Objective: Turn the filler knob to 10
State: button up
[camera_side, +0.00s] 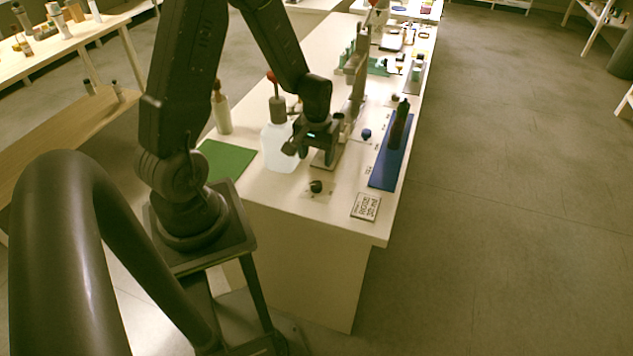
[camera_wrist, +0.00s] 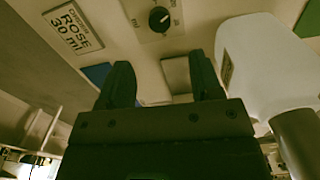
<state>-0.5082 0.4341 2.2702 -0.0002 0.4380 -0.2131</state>
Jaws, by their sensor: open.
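The filler knob (camera_side: 316,187) is a small black round knob on a pale dial plate on the table, near its front edge. In the wrist view the knob (camera_wrist: 159,18) sits at the top centre with a light pointer mark; the dial marks around it are too small to read surely. My gripper (camera_side: 318,152) is over the table, behind the knob and apart from it. In the wrist view my gripper (camera_wrist: 160,75) has its two dark fingers apart with nothing held between them. The filler stand (camera_side: 357,82) rises just behind my gripper.
A card (camera_side: 365,206) reading "ROSE 30 ml" lies right of the knob. A whitish translucent jug (camera_side: 277,150) stands close left of my gripper. A dark bottle (camera_side: 400,124) stands on a blue mat (camera_side: 384,178). A green mat (camera_side: 226,160) lies left.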

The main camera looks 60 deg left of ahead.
aim_at(316, 184)
notch_tip(316, 184, down, 10)
jog(key=shift+r, duration=0.1)
jog(key=shift+c, duration=0.3)
jog(key=c, duration=0.9)
jog(key=shift+o, duration=0.2)
jog(key=shift+n, duration=0.4)
jog(key=n, duration=1.1)
